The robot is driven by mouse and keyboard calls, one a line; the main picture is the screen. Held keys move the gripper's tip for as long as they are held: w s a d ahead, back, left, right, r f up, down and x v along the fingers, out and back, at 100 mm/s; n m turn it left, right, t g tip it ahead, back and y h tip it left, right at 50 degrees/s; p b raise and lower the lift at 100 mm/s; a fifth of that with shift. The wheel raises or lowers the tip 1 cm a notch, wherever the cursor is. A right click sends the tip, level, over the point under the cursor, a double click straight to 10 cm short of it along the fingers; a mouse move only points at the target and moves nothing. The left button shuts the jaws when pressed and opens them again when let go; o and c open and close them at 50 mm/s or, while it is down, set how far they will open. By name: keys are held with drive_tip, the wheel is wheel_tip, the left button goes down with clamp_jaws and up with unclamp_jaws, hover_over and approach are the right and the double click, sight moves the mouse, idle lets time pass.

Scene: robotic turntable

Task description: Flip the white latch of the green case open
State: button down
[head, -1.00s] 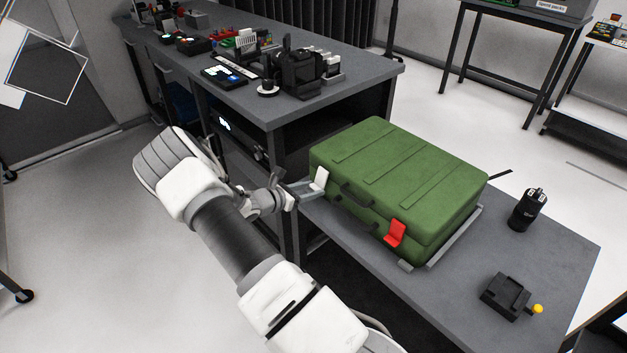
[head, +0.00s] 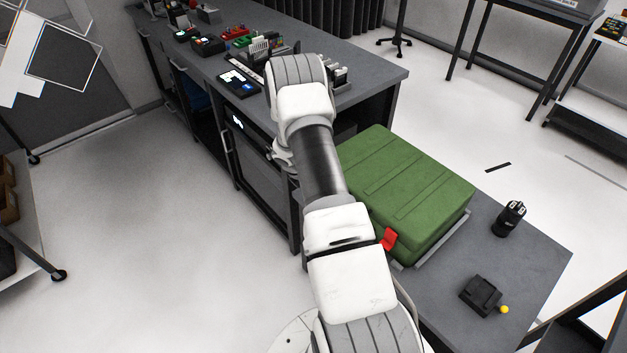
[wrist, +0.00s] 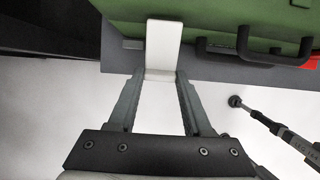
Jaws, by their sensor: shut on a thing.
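The green case (head: 410,185) lies closed on the grey table, its latch side partly behind my arm in the head view. In the wrist view its green side (wrist: 110,15) runs along the top. The white latch (wrist: 163,45) stands against that side, and its lower end lies between my fingertips. My gripper (wrist: 160,78) is shut on this end of the latch. The head view hides both the white latch and my fingers behind my arm. I cannot tell exactly how far the latch is tilted.
A red latch (head: 389,239) sits further along the same side, past a dark handle (wrist: 243,45). A black cylinder (head: 510,218) and a black box with a yellow knob (head: 480,295) stand on the table to the right. A workbench (head: 370,85) with equipment stands behind.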

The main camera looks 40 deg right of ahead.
drive_tip(key=shift+r+y+p, duration=0.55)
drive_tip(key=shift+y+p, duration=0.15)
drive_tip(key=shift+p, duration=0.35)
drive_tip(key=shift+c, duration=1.6)
unclamp_jaws()
drive_tip(key=v, duration=1.7)
drive_tip(key=shift+d+r, duration=0.25)
drive_tip(key=shift+d, duration=0.05)
drive_tip(key=shift+w, duration=0.15)
